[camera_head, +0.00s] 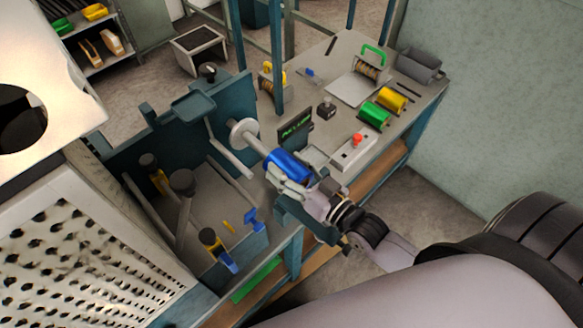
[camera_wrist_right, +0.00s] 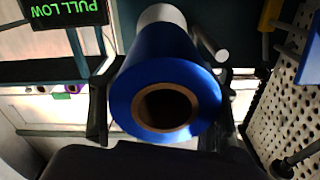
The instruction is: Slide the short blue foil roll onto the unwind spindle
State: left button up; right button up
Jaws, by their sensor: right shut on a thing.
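The short blue foil roll (camera_head: 289,164) is held between the fingers of my right gripper (camera_head: 287,182), above the near edge of the bench. The unwind spindle (camera_head: 244,134), a pale shaft with a round flange, points toward the roll's far end. In the right wrist view the blue roll (camera_wrist_right: 160,65) fills the middle, its brown core facing the camera, with the dark fingers of my right gripper (camera_wrist_right: 163,105) on both sides. A pale cylinder (camera_wrist_right: 160,14) shows behind its far end. The core's inside is dark; I cannot tell whether the shaft is in it. My left gripper is not in view.
A green roll (camera_head: 373,115) and a yellow roll (camera_head: 391,99) lie on the bench at the right. A lit display (camera_head: 296,131) and a box with a red button (camera_head: 354,149) are close to the blue roll. A perforated panel (camera_head: 75,255) stands at the left.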

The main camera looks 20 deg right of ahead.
aim_at(263, 146)
jog(key=shift+x, duration=4.45)
jog(key=shift+p+v, duration=0.75)
jog(key=shift+v, duration=1.9)
jog(key=shift+p+v, duration=1.1)
jog(key=shift+v, duration=2.7)
